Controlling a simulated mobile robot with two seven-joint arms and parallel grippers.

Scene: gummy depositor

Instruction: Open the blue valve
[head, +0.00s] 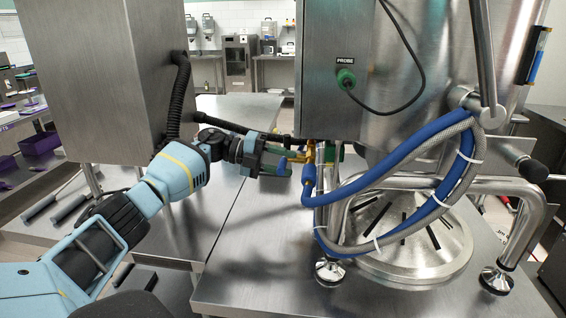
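The blue valve (309,174) is a small blue piece below a brass fitting (311,152), under the steel cabinet of the machine. A blue hose runs from it to the right. My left gripper (287,162) is just left of the brass fitting, pointing right, its fingertips close to the valve. A small blue part shows by the fingers. I cannot tell whether the fingers touch or hold it, or how far apart they are. My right gripper is out of view.
The steel machine (420,60) stands on a steel table (260,270). A blue hose and a grey braided hose (360,247) loop in front of its pipe legs. A steel box (95,80) stands at left behind my arm. The table's front left is clear.

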